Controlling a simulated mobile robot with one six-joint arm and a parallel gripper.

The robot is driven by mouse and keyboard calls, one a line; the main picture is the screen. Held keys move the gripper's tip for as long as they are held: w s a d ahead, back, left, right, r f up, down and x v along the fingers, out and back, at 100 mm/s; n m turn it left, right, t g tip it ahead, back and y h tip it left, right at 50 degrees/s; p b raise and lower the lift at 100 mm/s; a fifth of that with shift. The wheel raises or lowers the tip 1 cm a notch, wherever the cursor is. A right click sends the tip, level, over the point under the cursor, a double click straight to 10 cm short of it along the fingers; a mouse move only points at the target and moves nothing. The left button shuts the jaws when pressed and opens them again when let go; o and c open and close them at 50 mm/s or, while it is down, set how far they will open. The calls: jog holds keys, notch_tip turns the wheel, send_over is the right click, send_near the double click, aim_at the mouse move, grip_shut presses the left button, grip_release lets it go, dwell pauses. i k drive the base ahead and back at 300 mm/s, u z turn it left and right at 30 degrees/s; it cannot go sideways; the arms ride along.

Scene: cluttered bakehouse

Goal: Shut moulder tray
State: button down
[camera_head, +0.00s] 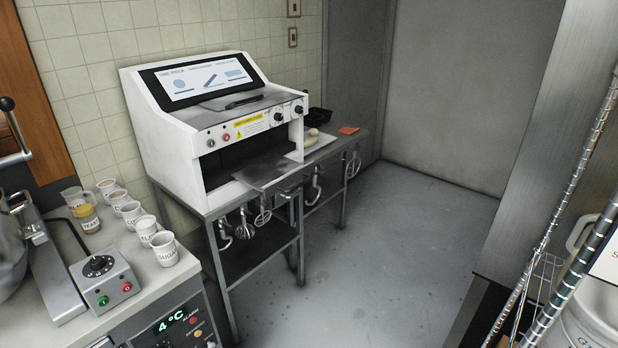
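The moulder (215,120) is a white machine with a sloped display on top, standing on a grey metal stand against the tiled wall. Its metal tray (268,172) sticks out from the dark opening at the front, toward the aisle. The tray looks flat and bare. How far it reaches back inside the opening is hidden in shadow. My gripper is not in view.
White cups (164,248) and a jug crowd the left counter, beside a control box (103,280). Hooks and whisks (245,225) hang under the moulder. A wire rack (545,270) stands at right. The grey floor (390,240) between is clear.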

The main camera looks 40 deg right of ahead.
aim_at(269, 176)
jog(key=z, duration=0.1)
jog(key=i, duration=0.95)
jog(key=u, duration=0.05)
